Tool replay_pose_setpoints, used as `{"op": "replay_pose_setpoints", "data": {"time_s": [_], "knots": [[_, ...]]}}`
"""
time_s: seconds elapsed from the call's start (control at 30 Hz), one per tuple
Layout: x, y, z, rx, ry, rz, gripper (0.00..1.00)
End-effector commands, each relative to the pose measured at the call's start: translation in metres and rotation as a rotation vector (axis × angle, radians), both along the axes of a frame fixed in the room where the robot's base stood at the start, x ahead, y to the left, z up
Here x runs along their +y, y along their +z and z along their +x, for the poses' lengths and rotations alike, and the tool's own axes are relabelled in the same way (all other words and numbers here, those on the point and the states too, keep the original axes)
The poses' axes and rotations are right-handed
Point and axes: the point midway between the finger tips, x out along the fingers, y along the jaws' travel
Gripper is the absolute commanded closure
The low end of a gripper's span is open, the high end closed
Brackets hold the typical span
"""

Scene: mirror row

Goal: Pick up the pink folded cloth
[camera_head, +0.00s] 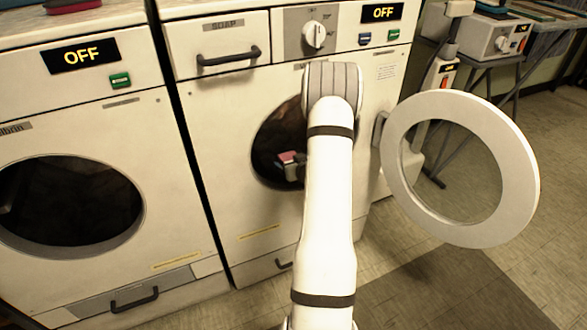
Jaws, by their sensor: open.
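A small pink patch (288,157), which looks like the pink folded cloth, shows inside the dark round opening of the middle machine, just left of my arm. Small pale shapes lie right under it; I cannot tell whether they are other cloth or part of my gripper. My white arm rises from the bottom of the picture to a grey-banded joint in front of the opening. The arm hides the right part of the opening.
The middle machine's round door (520,180) stands swung open to the right. A closed machine (130,245) stands at the left. A soap drawer (218,45) and a knob (314,35) sit above the opening. A table with a device (490,42) stands at the back right. Floor is clear at the lower right.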

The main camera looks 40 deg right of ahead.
Motion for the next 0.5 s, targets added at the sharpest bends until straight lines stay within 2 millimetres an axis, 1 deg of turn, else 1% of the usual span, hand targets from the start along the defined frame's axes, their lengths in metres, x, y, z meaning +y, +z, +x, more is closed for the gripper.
{"op": "replay_pose_setpoints", "data": {"time_s": [0.2, 0.5], "knots": [[-0.0007, 0.0004, 0.0004, 0.000, -0.001, 0.001, 0.15], [-0.0011, 0.0006, 0.0000, 0.000, -0.002, 0.000, 0.40]]}}
